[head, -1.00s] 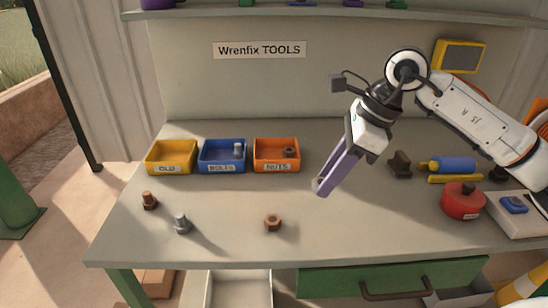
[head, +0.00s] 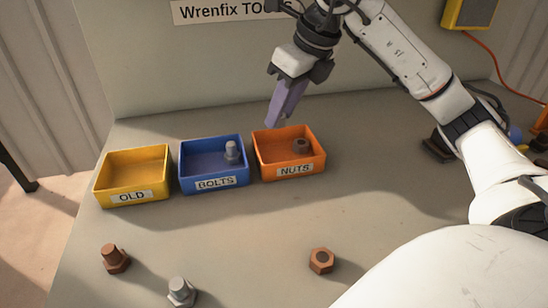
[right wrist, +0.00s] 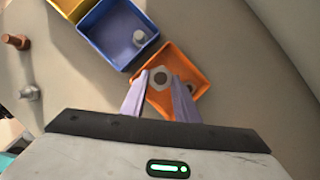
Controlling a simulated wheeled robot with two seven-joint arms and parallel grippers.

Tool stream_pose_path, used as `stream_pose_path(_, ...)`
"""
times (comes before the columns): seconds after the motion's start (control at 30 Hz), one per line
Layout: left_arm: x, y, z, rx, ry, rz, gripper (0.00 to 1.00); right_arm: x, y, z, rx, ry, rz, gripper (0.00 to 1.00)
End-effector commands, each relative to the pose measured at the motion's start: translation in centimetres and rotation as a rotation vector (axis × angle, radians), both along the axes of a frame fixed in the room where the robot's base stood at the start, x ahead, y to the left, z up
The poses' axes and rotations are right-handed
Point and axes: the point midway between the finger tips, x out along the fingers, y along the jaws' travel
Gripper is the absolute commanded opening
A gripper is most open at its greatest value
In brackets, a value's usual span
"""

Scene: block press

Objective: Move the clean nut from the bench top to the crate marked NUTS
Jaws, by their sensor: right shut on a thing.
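My right gripper (head: 275,119) is shut on a clean grey nut (right wrist: 160,77), which shows between its fingertips in the right wrist view. In the head view the fingers hide most of it. The fingertips are in the air by the back left rim of the orange crate marked NUTS (head: 291,171). That crate also shows beneath the held nut in the right wrist view (right wrist: 178,54). Another darker nut (head: 301,146) lies inside the crate. A rusty brown nut (head: 321,261) lies on the bench top (head: 230,225). My left gripper is out of view.
The blue crate marked BOLTS (head: 213,184), holding a grey bolt (head: 231,152), and the yellow crate marked OLD (head: 131,192) stand left of the orange one. A rusty bolt (head: 114,258) and a grey bolt (head: 181,291) stand on the front left bench. Mid-bench is clear.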

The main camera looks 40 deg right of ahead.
Motion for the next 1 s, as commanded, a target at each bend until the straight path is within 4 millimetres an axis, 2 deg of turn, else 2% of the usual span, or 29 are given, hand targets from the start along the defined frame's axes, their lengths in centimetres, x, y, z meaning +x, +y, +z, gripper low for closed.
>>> stream_pose_path(0.2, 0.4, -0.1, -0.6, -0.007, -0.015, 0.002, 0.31, -0.1, -0.1, -4.1, -0.002, 0.006, 0.000, 0.00)
stream_pose_path(0.47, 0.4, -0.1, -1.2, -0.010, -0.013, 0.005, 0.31, -0.1, 0.0, -6.9, -0.001, 0.003, 0.001, 0.00)
stream_pose_path(0.63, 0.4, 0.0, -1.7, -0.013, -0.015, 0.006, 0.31, -0.1, 0.0, -9.5, -0.002, 0.004, 0.001, 0.00)
stream_pose_path(0.73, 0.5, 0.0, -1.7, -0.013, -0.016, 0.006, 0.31, 0.0, 0.0, -10.1, 0.000, 0.000, 0.001, 0.00)
stream_pose_path(1.0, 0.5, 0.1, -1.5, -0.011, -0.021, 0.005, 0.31, 0.0, 0.0, -10.2, 0.000, -0.001, 0.001, 0.00)
